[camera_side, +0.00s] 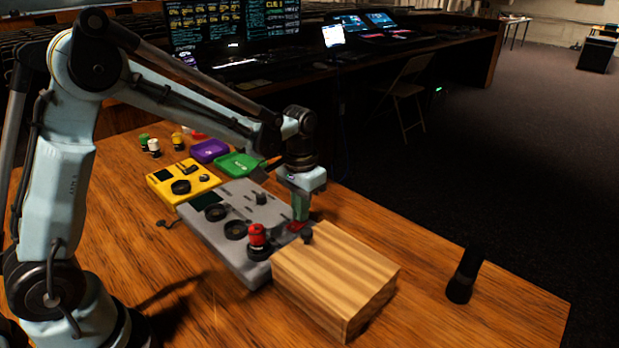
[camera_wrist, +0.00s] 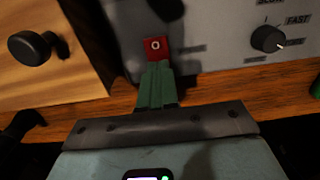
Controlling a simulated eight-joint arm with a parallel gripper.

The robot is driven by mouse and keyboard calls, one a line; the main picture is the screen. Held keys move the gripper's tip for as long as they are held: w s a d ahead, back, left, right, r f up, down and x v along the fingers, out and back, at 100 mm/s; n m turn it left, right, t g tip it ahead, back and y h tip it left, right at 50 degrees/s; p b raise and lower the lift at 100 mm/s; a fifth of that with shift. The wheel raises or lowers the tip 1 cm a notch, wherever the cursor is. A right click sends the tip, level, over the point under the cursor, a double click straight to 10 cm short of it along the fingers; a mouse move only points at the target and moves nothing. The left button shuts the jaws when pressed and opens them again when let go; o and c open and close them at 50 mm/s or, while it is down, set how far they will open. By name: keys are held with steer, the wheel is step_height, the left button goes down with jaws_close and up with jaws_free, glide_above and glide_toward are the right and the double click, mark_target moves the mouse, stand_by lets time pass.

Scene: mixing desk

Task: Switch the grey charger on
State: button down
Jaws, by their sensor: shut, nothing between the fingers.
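The grey charger (camera_side: 225,238) lies on the desk, with a small screen, dark dials and a red-topped round control (camera_side: 257,235) on its face. Near its right end is a red switch (camera_side: 295,226); in the wrist view the switch (camera_wrist: 157,45) shows a white "O". My gripper (camera_side: 299,217) points down at the switch. Its green fingers (camera_wrist: 157,68) are shut and empty, their tips at the lower edge of the switch in the wrist view. I cannot tell whether they touch it. A knob marked "FAST" (camera_wrist: 268,38) is also on the charger.
A wooden box (camera_side: 335,275) with a black knob stands close beside the charger's right end. A yellow device (camera_side: 183,182), a purple tray (camera_side: 209,151) and a green tray (camera_side: 238,164) lie behind. A black cylinder (camera_side: 464,275) stands right. The desk's front right is clear.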

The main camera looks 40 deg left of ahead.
steer(key=shift+f, duration=0.25)
steer(key=shift+r, duration=3.55)
steer(key=s+r+t, duration=0.1)
steer(key=s+t, duration=0.1)
steer(key=s, duration=0.2)
steer(key=s+r+t, duration=0.1)
steer(key=s+t, duration=0.1)
steer(key=s, duration=0.2)
steer(key=s+r+t, duration=0.1)
steer(key=s+t, duration=0.1)
steer(key=s, duration=0.2)
steer(key=shift+s+d+r, duration=0.1)
steer(key=shift+s+d, duration=0.1)
steer(key=shift+d, duration=0.05)
steer(key=shift+s+f+t, duration=0.25)
steer(key=shift+s+t, duration=0.2)
steer(key=shift+t, duration=0.15)
